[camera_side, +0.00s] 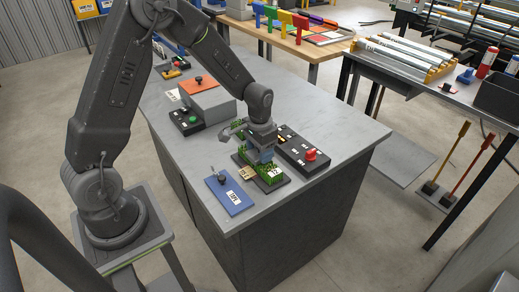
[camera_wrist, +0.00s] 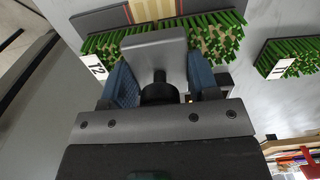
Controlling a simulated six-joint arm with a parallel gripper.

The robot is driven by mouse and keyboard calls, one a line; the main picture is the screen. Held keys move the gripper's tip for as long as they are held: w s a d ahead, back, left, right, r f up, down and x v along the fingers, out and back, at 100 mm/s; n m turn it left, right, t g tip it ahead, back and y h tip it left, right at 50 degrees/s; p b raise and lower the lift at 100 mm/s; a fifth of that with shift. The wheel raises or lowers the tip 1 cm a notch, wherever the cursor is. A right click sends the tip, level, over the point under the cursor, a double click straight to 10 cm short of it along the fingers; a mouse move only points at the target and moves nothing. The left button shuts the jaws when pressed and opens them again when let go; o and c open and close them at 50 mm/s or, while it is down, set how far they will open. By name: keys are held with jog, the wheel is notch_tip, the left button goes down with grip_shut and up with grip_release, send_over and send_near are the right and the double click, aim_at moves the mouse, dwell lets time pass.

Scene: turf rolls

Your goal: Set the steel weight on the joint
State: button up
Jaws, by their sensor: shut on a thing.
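The steel weight (camera_wrist: 155,52) is a grey block with a dark stem and knob. In the wrist view my gripper (camera_wrist: 160,84) has its blue fingers on either side of the knob and is shut on it. A tan striped piece (camera_wrist: 150,10) lies beyond the weight. In the side view my gripper (camera_side: 264,152) is low over the turf (camera_side: 270,180) on the bench, and the weight is hard to make out. The joint is not clearly visible.
A blue plate (camera_side: 229,196) lies at front left in the side view. A dark box with a red button (camera_side: 310,155) stands right of my gripper. The bench (camera_side: 335,150) is clear farther right.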

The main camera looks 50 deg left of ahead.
jog(key=o, duration=1.2)
notch_tip(320, 180, up, 12)
jog(key=shift+r, duration=0.2)
jog(key=s+d+r+t, duration=0.2)
jog(key=s+r, duration=0.1)
jog(key=s, duration=0.3)
jog(key=s+d+r+t, duration=0.1)
jog(key=s+d+r, duration=0.2)
jog(key=s, duration=0.4)
jog(key=s+d+r+t, duration=0.2)
jog(key=s+d+r, duration=0.1)
jog(key=s, duration=0.3)
jog(key=shift+s+r+t, duration=0.3)
jog(key=shift+s+r, duration=0.05)
jog(key=shift+r, duration=0.25)
